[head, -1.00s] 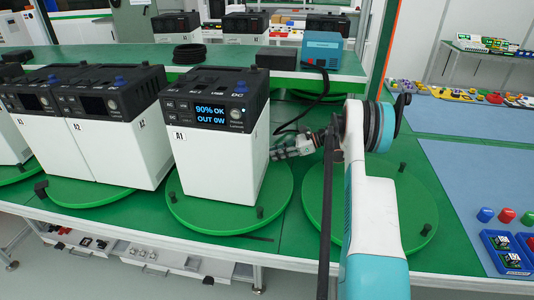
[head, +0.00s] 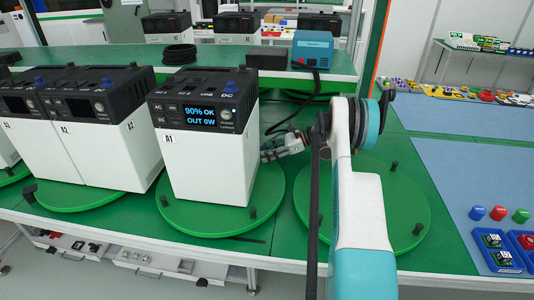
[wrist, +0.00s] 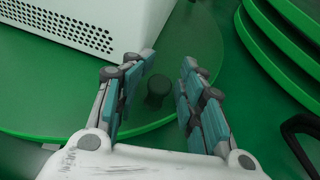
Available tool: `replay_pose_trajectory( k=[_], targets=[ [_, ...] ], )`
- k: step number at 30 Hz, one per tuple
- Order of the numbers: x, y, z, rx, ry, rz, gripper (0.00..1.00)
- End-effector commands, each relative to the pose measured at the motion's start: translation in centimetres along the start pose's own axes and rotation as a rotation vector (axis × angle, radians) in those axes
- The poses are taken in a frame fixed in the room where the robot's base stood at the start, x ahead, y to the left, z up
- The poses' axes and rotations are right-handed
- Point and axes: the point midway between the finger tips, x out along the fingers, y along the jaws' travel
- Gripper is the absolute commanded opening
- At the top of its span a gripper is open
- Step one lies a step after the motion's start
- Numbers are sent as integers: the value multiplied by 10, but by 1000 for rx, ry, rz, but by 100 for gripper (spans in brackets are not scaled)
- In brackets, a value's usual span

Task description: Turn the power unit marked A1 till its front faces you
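The power unit marked A1 (head: 207,135) stands upright on a green turntable (head: 215,222). Its lit display reads "90% OK OUT 0W" and its front faces the head camera nearly squarely. My gripper (head: 268,156) is at the unit's right side, low, near the turntable's right edge. In the wrist view my gripper (wrist: 168,70) has its two fingers apart, with a dark peg (wrist: 158,90) of the turntable between them. The unit's white vented side (wrist: 85,25) is just beyond the left finger; I cannot tell whether they touch.
Other power units (head: 80,130) stand close on the left. An empty green turntable (head: 405,210) lies under my arm on the right. Black cable and a blue-grey box (head: 312,50) are behind. Coloured caps (head: 499,213) lie at the right.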

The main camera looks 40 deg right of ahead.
Motion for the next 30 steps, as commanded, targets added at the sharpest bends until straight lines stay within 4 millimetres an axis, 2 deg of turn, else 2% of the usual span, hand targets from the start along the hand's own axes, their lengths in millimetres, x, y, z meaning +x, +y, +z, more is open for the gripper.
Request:
replay_pose_trajectory(
  k=[5,8,21,25,30],
  targets=[
    [-3,0,0,0,0,-1,36],
    [-12,-1,0,1,0,-3,36],
    [-94,0,0,1,0,-1,36],
    [-110,-1,0,1,0,-1,36],
    [-119,0,0,1,0,1,36]
  ],
)
